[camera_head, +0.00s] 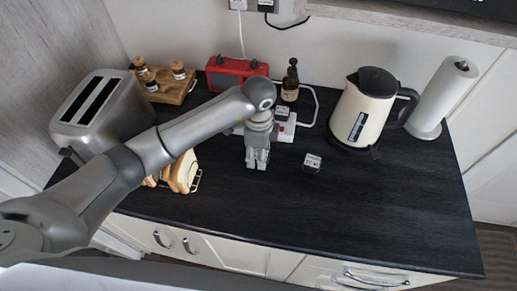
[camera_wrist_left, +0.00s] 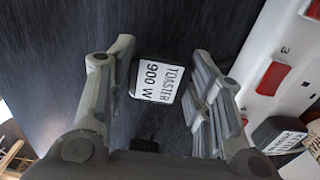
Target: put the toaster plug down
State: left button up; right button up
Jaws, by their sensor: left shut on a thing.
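The toaster plug (camera_wrist_left: 160,80) is a black block with a white label reading "TOASTER 900 W". In the left wrist view it sits between the two fingers of my left gripper (camera_wrist_left: 160,75), which is shut on it. In the head view my left gripper (camera_head: 257,166) points down over the dark worktop (camera_head: 350,220), in front of the power strip, and its fingers hide the plug. I cannot tell whether the plug touches the worktop. My right gripper is not in view.
A second black labelled plug (camera_head: 312,164) lies right of my gripper. Behind is the white power strip (camera_wrist_left: 285,60) with red switches and a plug labelled for the kettle (camera_wrist_left: 280,135). The toaster (camera_head: 100,110) and toast rack (camera_head: 184,172) are left, the kettle (camera_head: 362,108) right. The front-right worktop is clear.

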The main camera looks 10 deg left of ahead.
pick_arm(q)
jog(key=shift+f, duration=0.2)
jog(key=o, duration=1)
jog(key=shift+r, duration=0.1)
jog(key=shift+r, duration=0.25)
notch_tip(320, 180, up, 12)
jog(key=b, duration=0.2)
